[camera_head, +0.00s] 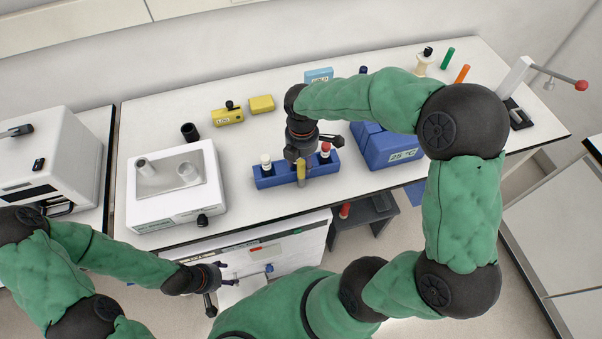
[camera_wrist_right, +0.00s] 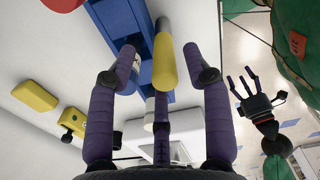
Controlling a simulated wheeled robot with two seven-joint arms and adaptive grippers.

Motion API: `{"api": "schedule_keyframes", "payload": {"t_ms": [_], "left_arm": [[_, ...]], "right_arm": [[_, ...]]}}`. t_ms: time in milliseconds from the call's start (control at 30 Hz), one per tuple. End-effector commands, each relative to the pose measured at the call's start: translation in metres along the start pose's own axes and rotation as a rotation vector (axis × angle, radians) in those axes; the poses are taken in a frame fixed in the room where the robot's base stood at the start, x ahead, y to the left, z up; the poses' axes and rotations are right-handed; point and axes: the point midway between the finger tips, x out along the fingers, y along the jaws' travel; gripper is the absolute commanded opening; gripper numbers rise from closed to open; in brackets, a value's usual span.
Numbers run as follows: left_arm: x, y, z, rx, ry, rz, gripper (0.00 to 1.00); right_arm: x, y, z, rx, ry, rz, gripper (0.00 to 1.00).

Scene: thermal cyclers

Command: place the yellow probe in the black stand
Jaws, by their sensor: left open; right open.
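The yellow probe (camera_head: 301,172) stands in the blue rack (camera_head: 268,182) near the table's front edge, between a white-capped probe (camera_head: 266,160) and a red-capped probe (camera_head: 325,149). My right gripper (camera_head: 308,157) is open above the rack at the yellow probe. In the right wrist view the yellow probe (camera_wrist_right: 165,62) shows between the spread fingers (camera_wrist_right: 165,78), with no clear grip on it. A short black cylinder (camera_head: 189,132), apparently the black stand, is upright behind the white bath. My left gripper (camera_head: 222,275) is open and empty, low in front of the table.
A white bath (camera_head: 150,213) is left of the rack. Yellow boxes (camera_head: 262,104) lie behind. A blue block marked 25 °C (camera_head: 390,148) is to the right, partly behind my right arm. The table between bath and rack is clear.

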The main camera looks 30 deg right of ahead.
Motion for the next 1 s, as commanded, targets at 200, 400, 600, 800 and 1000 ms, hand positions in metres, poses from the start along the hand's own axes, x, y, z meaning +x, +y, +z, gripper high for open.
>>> {"api": "schedule_keyframes", "payload": {"t_ms": [200, 400, 600, 800, 1000], "left_arm": [[0.008, -0.003, 0.0, 0.0, 0.0, 0.0, 0.6], [0.01, -0.004, -0.001, 0.0, 0.0, 0.0, 0.6], [0.01, -0.004, -0.001, 0.0, 0.0, 0.0, 0.6], [0.01, -0.004, -0.001, 0.0, 0.0, 0.0, 0.6], [0.01, -0.004, -0.001, 0.0, 0.0, 0.0, 0.6]], "right_arm": [[0.032, -0.003, -0.006, 0.0, 0.0, -0.002, 0.5], [0.047, -0.002, -0.005, 0.001, 0.0, 0.0, 0.5], [0.047, -0.002, -0.005, 0.001, 0.0, 0.0, 0.5], [0.047, -0.002, -0.005, 0.0, 0.0, 0.0, 0.02], [0.047, -0.002, -0.005, 0.0, 0.0, 0.0, 0.0]]}}
